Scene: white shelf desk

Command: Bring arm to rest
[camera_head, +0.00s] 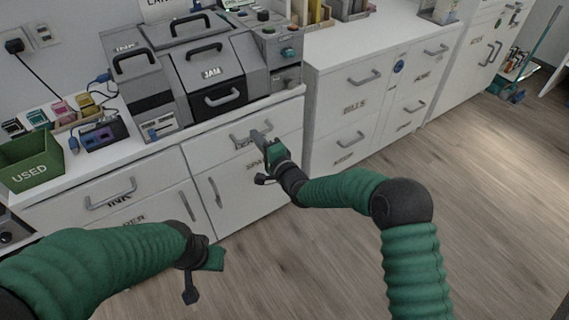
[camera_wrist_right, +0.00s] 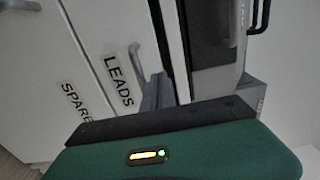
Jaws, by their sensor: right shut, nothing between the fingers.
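My right arm (camera_head: 345,188) reaches in from the right. Its gripper (camera_head: 258,138) is in front of the white LEADS drawer (camera_head: 212,150), close to the drawer's grey handle (camera_head: 240,140). The fingers are shut with nothing between them; whether they touch the handle cannot be told. In the right wrist view the dark fingers (camera_wrist_right: 155,92) are beside the LEADS label, and the handle (camera_wrist_right: 134,58) shows just above them. My left arm (camera_head: 120,262) comes in from the left. Its gripper (camera_head: 205,272) hangs low over the floor; its fingers are not clear.
An INK drawer (camera_head: 80,200) and BILLS cabinet (camera_head: 345,98) flank the LEADS drawer. Wooden floor (camera_head: 480,190) is open at right.

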